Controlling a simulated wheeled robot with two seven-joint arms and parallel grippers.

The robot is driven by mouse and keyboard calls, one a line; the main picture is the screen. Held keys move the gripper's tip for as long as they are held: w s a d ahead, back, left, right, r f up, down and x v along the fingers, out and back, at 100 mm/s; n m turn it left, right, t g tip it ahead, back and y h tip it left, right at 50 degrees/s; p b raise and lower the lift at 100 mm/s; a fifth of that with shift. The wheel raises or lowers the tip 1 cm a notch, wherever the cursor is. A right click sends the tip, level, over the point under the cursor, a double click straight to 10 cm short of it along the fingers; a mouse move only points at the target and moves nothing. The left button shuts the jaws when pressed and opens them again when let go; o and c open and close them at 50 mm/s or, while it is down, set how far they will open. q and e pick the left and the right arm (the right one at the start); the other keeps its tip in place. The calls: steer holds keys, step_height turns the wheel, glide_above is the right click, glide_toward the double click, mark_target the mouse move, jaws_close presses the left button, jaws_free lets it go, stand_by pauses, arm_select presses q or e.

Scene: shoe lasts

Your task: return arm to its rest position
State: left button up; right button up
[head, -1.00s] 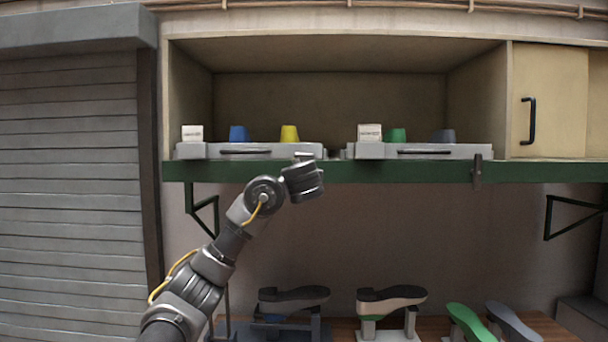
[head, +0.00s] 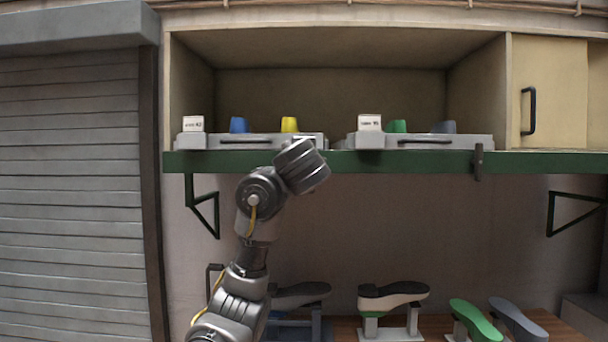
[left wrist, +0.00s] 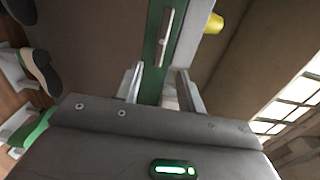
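My left arm rises from the bottom of the head view, and its gripper (head: 303,162) is at the front edge of the green shelf (head: 400,163), in front of the left tray. Its fingers are mostly hidden behind the wrist there. In the left wrist view, the two fingers of the left gripper (left wrist: 159,82) stand apart with nothing seen held between them. The green shelf edge (left wrist: 153,55) shows beyond the gap. My right gripper is in neither view.
The left tray (head: 190,141) holds blue and yellow pieces; the right tray (head: 470,142) holds green and grey ones. Below, shoe lasts include a black-and-white one (head: 393,295), a green one (head: 474,318) and a grey one (head: 517,320). Brackets (head: 204,210) hang under the shelf.

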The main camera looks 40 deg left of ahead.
arm_select(q)
steer(key=shift+s+d, duration=0.25)
steer(key=shift+s, duration=0.3)
